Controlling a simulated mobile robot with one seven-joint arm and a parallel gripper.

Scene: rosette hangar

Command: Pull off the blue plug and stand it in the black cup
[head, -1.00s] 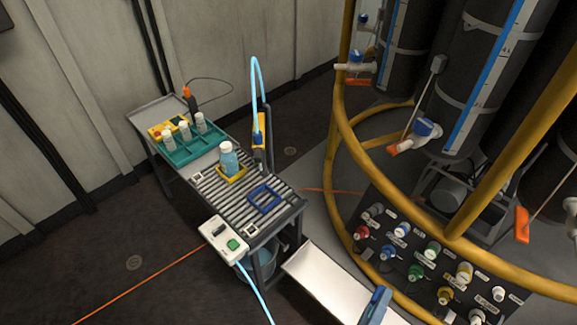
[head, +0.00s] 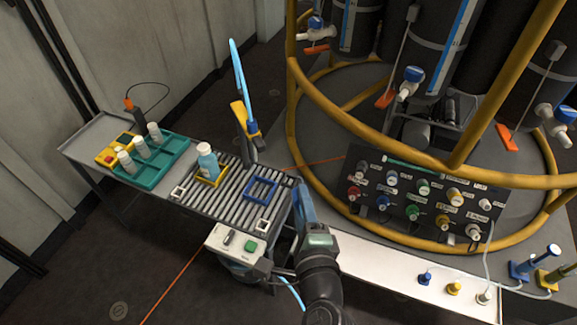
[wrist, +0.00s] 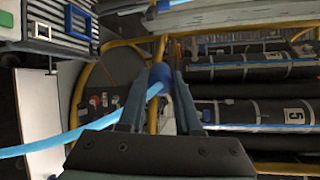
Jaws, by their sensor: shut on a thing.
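My gripper (head: 301,190) is in front of the roller cart's right edge, its fingers seen side-on in the head view. In the wrist view, my gripper (wrist: 163,82) is shut on the blue plug (wrist: 159,73), which sits between the fingertips. A light-blue hose (wrist: 70,137) runs left from it. In the head view the plug is hidden by my fingers; part of a light-blue hose (head: 292,293) shows beside my arm. A dark upright holder (head: 250,156) stands at the cart's back edge; I cannot tell whether it is the black cup.
A white control box (head: 237,248) hangs in front. A socket panel (head: 405,222) and yellow rails are right.

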